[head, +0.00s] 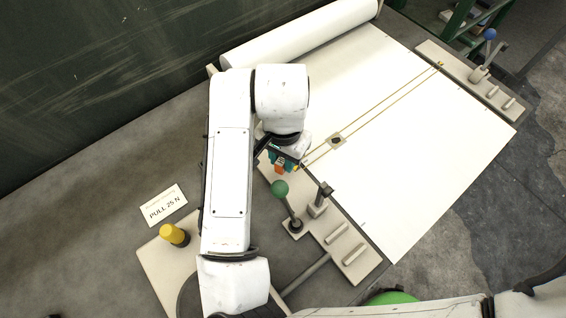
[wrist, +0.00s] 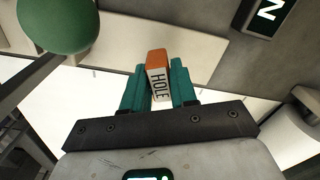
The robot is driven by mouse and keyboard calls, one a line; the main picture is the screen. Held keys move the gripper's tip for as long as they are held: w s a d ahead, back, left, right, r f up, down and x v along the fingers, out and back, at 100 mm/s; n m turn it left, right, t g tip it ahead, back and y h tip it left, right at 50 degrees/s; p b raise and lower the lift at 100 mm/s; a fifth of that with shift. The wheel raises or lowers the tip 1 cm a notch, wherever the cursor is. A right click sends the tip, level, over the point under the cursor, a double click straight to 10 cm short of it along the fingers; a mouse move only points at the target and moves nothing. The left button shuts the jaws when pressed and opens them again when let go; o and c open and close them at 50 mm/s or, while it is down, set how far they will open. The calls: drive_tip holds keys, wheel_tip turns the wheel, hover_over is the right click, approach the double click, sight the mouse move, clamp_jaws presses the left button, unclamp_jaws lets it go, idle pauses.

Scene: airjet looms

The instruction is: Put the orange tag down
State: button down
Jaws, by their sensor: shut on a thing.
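In the head view my gripper (head: 283,162) hangs at the near left edge of the white cloth, just above the green ball lever in the picture. The orange tag also shows there as a small orange patch (head: 279,169). Its gap to the surface below cannot be told.
The green ball lever (head: 280,188) stands close by on a beige plate (head: 328,225) with a short post. A white cloth (head: 400,130) runs from a roll (head: 300,35).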

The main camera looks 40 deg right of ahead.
sight(283, 167)
drive_tip(key=shift+f, duration=1.8)
drive_tip(key=shift+f, duration=0.1)
drive_tip(key=shift+f, duration=0.1)
drive_tip(key=c, duration=0.9)
unclamp_jaws()
wheel_tip(283, 167, up, 12)
drive_tip(key=shift+r, duration=0.25)
